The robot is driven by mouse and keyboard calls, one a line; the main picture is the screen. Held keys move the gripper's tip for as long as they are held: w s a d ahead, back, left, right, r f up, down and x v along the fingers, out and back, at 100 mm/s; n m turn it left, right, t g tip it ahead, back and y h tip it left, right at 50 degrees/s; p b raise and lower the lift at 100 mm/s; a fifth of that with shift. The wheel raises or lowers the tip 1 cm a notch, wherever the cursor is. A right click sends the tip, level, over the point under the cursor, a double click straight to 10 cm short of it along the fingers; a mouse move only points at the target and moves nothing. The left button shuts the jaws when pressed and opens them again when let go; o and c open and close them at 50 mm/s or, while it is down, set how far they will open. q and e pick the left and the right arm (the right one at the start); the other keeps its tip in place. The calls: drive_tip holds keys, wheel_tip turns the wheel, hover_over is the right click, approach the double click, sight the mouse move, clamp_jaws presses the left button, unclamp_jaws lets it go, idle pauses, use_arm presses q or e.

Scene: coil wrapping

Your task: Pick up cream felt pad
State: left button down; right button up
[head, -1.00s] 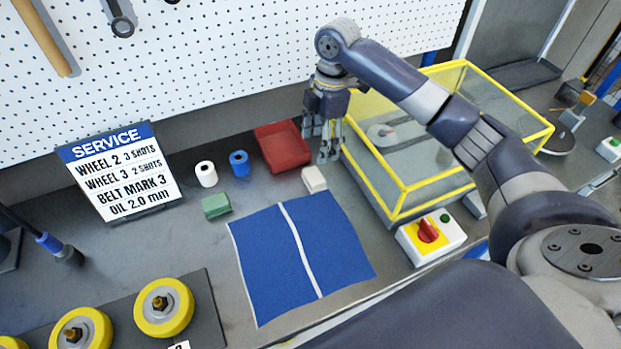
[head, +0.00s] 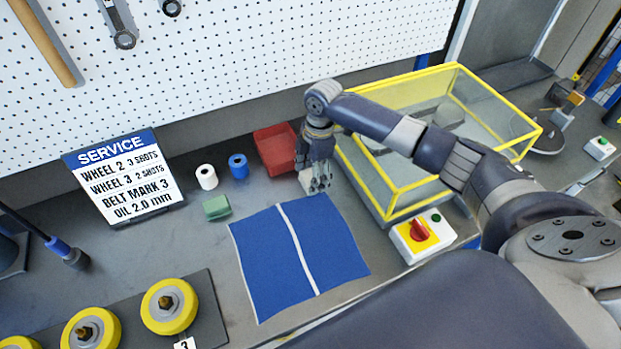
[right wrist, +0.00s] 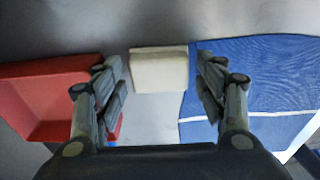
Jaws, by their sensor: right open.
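The cream felt pad (right wrist: 158,69) is a small pale block on the grey bench. In the right wrist view it lies ahead, in the gap between the fingertips of my right gripper (right wrist: 160,85). In the head view the same gripper (head: 320,187) points down over the pad and hides most of it; only a pale edge (head: 305,185) shows. The right gripper is open and empty. I cannot tell whether the fingers touch the pad. My left gripper is out of view.
The red tray (head: 274,150) stands close left of the right gripper, and the blue cloth (head: 330,243) lies in front of it. A yellow-framed clear box (head: 405,200) stands to the right. A green block (head: 216,208), white roll (head: 206,176) and blue roll (head: 238,166) stand left.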

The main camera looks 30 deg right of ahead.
sight(310, 179)
drive_tip(key=c, duration=0.9)
drive_tip(key=shift+o, duration=0.2)
drive_tip(key=shift+r, duration=0.1)
drive_tip(key=shift+r, duration=0.2)
drive_tip(key=r, duration=0.1)
drive_tip(key=r+b, duration=0.1)
drive_tip(key=b, duration=0.1)
drive_tip(key=shift+s+r, duration=0.25)
drive_tip(key=shift+r, duration=0.15)
drive_tip(key=s+b, duration=0.1)
drive_tip(key=s, duration=0.4)
drive_tip(key=s+r+b, duration=0.1)
drive_tip(key=s, duration=0.4)
drive_tip(key=s+a+b, duration=0.1)
drive_tip(key=s, duration=0.4)
drive_tip(key=shift+r, duration=0.25)
drive_tip(key=shift+s+r, duration=0.1)
drive_tip(key=shift+s, duration=0.15)
drive_tip(key=shift+o, duration=0.7)
